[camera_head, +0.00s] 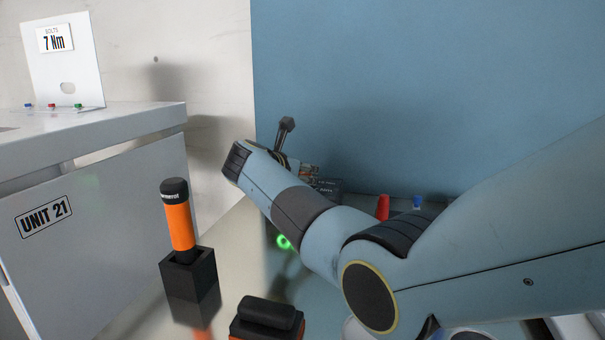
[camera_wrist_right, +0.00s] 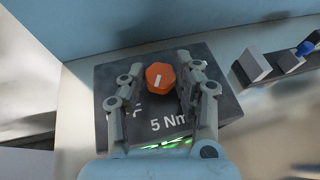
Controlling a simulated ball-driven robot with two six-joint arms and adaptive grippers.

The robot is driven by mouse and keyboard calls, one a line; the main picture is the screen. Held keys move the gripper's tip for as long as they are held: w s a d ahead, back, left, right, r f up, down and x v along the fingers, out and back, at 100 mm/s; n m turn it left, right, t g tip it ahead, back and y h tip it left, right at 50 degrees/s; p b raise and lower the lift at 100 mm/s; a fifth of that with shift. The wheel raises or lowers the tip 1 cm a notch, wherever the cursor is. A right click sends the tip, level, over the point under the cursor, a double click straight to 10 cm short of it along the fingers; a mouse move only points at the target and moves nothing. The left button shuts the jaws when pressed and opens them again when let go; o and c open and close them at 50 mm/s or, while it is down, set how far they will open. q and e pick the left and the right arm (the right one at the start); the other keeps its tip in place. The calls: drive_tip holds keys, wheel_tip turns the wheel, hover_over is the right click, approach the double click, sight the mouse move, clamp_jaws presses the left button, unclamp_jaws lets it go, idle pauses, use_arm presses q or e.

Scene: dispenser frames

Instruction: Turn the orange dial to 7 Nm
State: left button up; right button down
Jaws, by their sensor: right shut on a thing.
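The orange dial (camera_wrist_right: 160,76), with a white mark on its face, sits on a dark block (camera_wrist_right: 222,97) in the right wrist view. The block carries the lettering "5 Nm" (camera_wrist_right: 169,123) in front of the dial; part of its lettering is hidden by a finger. My right gripper (camera_wrist_right: 161,72) is shut on the dial, one finger on each side. In the head view my right arm hides the dial and most of the gripper. A white sign (camera_head: 55,38) reads "BOLTS 7 Nm". My left gripper is not in view.
A grey cabinet (camera_head: 95,215) labelled "UNIT 21" stands at the left. An orange-and-black tool (camera_head: 178,228) stands upright in a black holder (camera_head: 189,276) left of my arm. A red cone-shaped piece (camera_head: 383,207) and a blue piece (camera_head: 417,202) are beyond my arm, before the blue wall.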

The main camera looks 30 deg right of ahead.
drive_tip(key=shift+r+n+t+y+p, duration=0.15)
drive_tip(key=shift+n+t+y+p, duration=0.15)
drive_tip(key=shift+n+t+p, duration=0.35)
drive_tip(key=n+t+y+p, duration=0.2)
drive_tip(key=n+y+p, duration=0.1)
drive_tip(key=p, duration=0.3)
drive_tip(key=d+n+t+y+p, duration=0.1)
drive_tip(key=n+t+y+p, duration=0.1)
drive_tip(key=p, duration=0.5)
drive_tip(key=n+t+y+p, duration=0.2)
drive_tip(key=n+y+p, duration=0.2)
drive_tip(key=n+p, duration=0.1)
drive_tip(key=shift+s+d+r+y+p, duration=0.2)
drive_tip(key=shift+r+y+p, duration=0.1)
drive_tip(key=shift+p, duration=0.4)
drive_tip(key=shift+f+n+y, duration=0.2)
drive_tip(key=shift+n+y, duration=0.15)
drive_tip(key=shift+y, duration=0.15)
drive_tip(key=shift+d+f+n+y+b, duration=0.1)
drive_tip(key=shift+f+n+y+b, duration=0.2)
drive_tip(key=shift+n+y+b, duration=0.7)
drive_tip(key=n+y+b, duration=0.2)
drive_tip(key=shift+y, duration=0.3)
drive_tip(key=shift+d+r+n+g+y+b, duration=0.15)
drive_tip(key=shift+n+g+y+b, duration=0.3)
drive_tip(key=shift+n+y+b, duration=0.75)
drive_tip(key=shift+m+b, duration=0.3)
